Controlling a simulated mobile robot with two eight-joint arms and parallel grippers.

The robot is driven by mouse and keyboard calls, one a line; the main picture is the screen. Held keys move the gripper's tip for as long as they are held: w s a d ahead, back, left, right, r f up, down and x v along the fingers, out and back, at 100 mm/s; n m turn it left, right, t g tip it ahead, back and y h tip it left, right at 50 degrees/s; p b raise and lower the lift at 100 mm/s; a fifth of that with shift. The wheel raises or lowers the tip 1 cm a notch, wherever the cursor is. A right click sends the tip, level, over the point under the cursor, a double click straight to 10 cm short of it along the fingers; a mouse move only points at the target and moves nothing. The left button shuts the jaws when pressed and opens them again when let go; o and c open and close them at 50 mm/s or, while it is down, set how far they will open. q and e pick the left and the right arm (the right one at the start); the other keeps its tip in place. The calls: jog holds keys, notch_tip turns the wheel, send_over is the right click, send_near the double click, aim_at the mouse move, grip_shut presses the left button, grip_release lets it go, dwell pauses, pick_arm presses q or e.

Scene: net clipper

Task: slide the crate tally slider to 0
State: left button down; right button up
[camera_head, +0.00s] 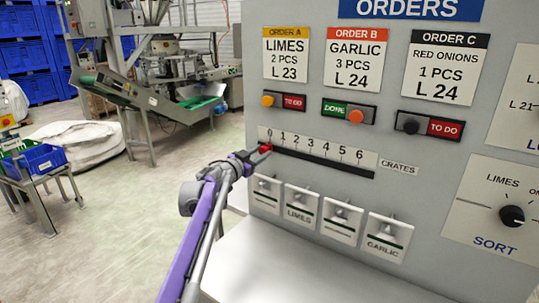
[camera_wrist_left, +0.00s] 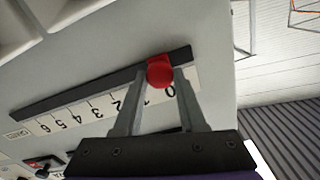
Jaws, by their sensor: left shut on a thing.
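The crate tally slider is a black track (camera_head: 325,161) under a white scale (camera_head: 318,148) numbered from 0 to 6 on the grey panel. Its red knob (camera_head: 265,148) is at the left end of the track, by the 0. In the left wrist view the red knob (camera_wrist_left: 160,72) sits between my left gripper's fingertips, next to the 0. My left gripper (camera_head: 253,156) is shut on the red knob. The wrist view shows the gripper (camera_wrist_left: 160,76) with a finger on each side of it. My right gripper is not in view.
Order cards and small sliding switches (camera_head: 348,111) are above the scale. Several small toggle switches (camera_head: 338,217) are below it. A sort dial (camera_head: 512,215) is at the right. A white ledge (camera_head: 300,270) juts out below the panel. Open floor lies to the left.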

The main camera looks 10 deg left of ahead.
pick_arm(q)
jog(key=shift+a, duration=0.15)
jog(key=c, duration=0.8)
grip_release()
jog(key=o, duration=0.3)
jog(key=shift+w+a, duration=0.15)
jog(key=shift+o, duration=0.2)
